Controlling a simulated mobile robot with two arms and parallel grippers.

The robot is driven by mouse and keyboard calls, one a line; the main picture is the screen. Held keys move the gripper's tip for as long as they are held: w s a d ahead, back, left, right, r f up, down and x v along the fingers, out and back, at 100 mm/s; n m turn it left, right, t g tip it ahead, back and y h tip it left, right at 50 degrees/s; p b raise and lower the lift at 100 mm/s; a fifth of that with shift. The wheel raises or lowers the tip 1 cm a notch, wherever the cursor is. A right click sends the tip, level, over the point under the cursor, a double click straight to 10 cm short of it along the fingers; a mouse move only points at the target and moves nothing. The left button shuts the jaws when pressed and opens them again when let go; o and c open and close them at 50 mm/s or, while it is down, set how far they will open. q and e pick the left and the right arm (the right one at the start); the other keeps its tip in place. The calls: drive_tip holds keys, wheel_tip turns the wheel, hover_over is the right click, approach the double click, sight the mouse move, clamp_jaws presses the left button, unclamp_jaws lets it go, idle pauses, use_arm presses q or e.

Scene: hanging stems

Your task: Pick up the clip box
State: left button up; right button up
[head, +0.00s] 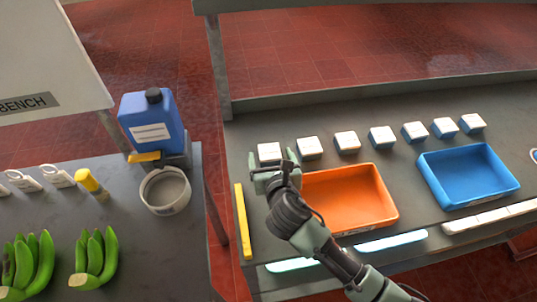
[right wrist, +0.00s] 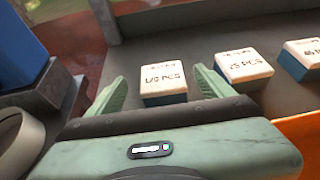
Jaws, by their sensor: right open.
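Several small boxes with white lids and blue sides stand in a row on the right-hand grey table; which is called the clip box I cannot tell for sure. The leftmost box (head: 269,151) is nearest my right gripper (head: 271,164). My left gripper is not in view.
Close right of it stands another box (head: 309,147), marked "25 PCS". An orange tray (head: 385,222) and a blue tray (head: 510,188) lie in front of the row. A yellow strip (head: 242,222) lies left. A blue jug (head: 152,122) stands on the left table.

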sight(268, 147)
drive_tip(key=shift+p+x, duration=0.3)
drive_tip(key=shift+x, duration=1.15)
drive_tip(key=x, duration=0.4)
drive_tip(key=shift+f, duration=0.15)
drive_tip(key=shift+s, duration=0.1)
drive_tip(key=c, duration=1.4)
